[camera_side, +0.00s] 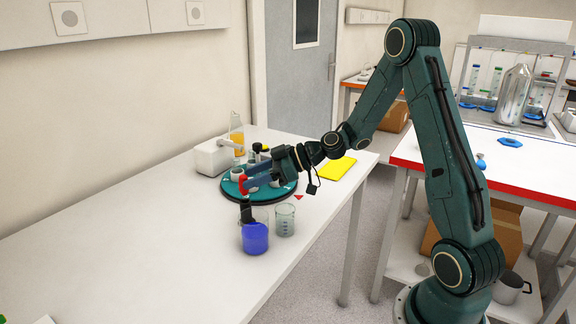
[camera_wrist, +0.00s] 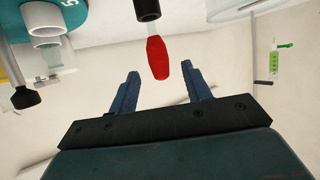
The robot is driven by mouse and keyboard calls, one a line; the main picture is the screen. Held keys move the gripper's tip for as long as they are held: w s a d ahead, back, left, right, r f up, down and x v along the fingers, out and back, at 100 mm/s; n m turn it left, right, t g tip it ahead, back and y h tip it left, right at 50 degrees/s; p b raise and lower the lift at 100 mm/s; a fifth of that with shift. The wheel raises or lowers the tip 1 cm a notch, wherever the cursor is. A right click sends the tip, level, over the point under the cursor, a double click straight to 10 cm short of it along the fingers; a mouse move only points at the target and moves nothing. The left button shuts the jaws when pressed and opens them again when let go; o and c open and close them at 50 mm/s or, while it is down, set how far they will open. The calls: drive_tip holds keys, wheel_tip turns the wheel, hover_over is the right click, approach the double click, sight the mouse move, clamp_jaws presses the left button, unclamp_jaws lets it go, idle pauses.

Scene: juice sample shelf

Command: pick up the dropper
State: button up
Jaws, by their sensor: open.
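The dropper has a red bulb (camera_wrist: 158,58) with a black collar in the wrist view. The bulb's tip reaches between the fingertips, with clear space on both sides. In the side view my gripper (camera_side: 250,178) is at the height of the bulb. The dropper's lower end is hidden or cut off.
A teal round carousel (camera_side: 232,190) with several small vessels stands behind my gripper. A clear beaker (camera_side: 285,221) stands right of the blue one. A white device (camera_side: 212,157) and a yellow pad (camera_side: 337,168) are farther back. The table's left part is mostly free.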

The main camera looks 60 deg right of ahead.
sight(245, 200)
drive_tip(key=shift+w, duration=0.1)
drive_tip(key=x, duration=0.5)
drive_tip(key=shift+a, duration=0.1)
idle(0.3)
idle(0.3)
drive_tip(key=c, duration=0.8)
